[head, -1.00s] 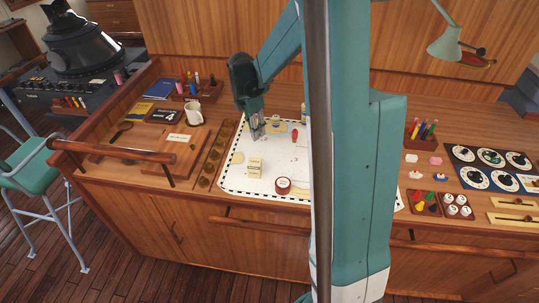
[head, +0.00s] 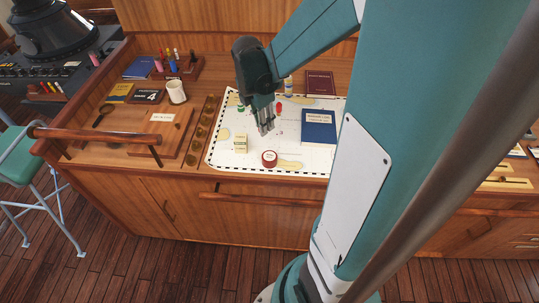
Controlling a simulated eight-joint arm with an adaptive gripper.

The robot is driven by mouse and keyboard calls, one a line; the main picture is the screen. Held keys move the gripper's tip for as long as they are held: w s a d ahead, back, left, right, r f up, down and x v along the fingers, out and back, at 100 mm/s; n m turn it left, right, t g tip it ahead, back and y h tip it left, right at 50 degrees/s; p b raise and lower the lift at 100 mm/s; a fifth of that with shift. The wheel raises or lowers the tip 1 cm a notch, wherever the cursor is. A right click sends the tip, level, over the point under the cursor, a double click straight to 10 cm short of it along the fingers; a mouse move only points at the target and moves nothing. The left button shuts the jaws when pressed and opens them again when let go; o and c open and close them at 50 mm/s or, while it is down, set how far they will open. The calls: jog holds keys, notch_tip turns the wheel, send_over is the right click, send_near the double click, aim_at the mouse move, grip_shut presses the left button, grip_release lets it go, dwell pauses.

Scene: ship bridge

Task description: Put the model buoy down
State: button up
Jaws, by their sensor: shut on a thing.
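My gripper (head: 265,128) points down over the white chart (head: 213,155) on the wooden console. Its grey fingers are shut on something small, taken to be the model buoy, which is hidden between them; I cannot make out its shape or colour. I cannot tell whether the fingertips are above the chart or touching it. A small red object (head: 279,109) stands on the chart behind and right of the fingers. A small green object (head: 241,107) is behind and left of them.
A cream box (head: 240,143) and a red round tin (head: 269,158) are on the chart in front of the gripper. A blue book (head: 318,127) lies to the right. A white mug (head: 176,91) stands to the left. My arm hides the console's right part.

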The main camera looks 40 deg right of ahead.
jog(key=s, duration=0.2)
jog(key=s+a, duration=0.1)
jog(key=s, duration=0.1)
jog(key=shift+s+r, duration=0.2)
jog(key=shift+s, duration=0.2)
jog(key=shift+f, duration=0.15)
send_over(271, 156)
jog(key=shift+w+a+f, duration=0.1)
jog(key=shift+a+f, duration=0.05)
jog(key=shift+f, duration=1.25)
jog(key=shift+w+a+f, duration=0.1)
jog(key=shift+f, duration=1.25)
jog(key=shift+f, duration=0.1)
jog(key=shift+f, duration=2)
jog(key=shift+f, duration=0.15)
